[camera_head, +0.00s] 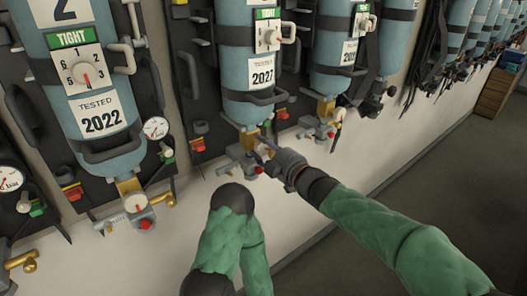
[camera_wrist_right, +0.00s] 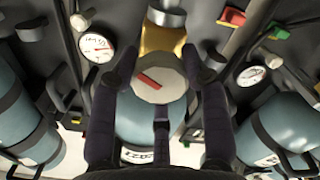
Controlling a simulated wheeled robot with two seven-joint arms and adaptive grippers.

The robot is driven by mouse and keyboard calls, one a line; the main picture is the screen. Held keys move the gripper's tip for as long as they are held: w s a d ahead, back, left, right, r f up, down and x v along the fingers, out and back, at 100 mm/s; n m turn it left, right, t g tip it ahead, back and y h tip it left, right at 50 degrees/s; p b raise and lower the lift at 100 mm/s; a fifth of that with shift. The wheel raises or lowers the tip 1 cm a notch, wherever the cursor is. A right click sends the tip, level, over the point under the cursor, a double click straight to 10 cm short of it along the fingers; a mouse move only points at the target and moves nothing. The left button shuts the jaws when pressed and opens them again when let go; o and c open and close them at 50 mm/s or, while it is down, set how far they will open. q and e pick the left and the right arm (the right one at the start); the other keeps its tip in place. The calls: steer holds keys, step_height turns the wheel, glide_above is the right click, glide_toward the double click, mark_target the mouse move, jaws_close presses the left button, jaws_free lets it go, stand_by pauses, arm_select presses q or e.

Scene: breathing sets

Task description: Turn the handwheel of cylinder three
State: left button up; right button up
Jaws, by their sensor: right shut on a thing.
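The pale round handwheel (camera_wrist_right: 158,80) with a red bar mark faces the right wrist camera. My right gripper (camera_head: 270,152) reaches the valve from the lower right. In the right wrist view its dark fingers (camera_wrist_right: 162,88) sit around the handwheel's rim, shut on it. My left arm shows bent at the bottom centre of the head view; its gripper is out of sight.
The cylinder marked 2 (camera_head: 87,70) hangs at the left with its own gauge and valve. Another cylinder (camera_head: 335,48) hangs close on the right, with its valve (camera_head: 322,125) near my right arm.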

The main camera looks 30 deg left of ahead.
steer(key=shift+r+n, duration=0.3)
steer(key=shift+r, duration=0.05)
steer(key=o, duration=1)
steer(key=shift+c, duration=0.2)
steer(key=shift+o, duration=1)
steer(key=shift+f, duration=0.2)
steer(key=v, duration=1.2)
stand_by(4.0)
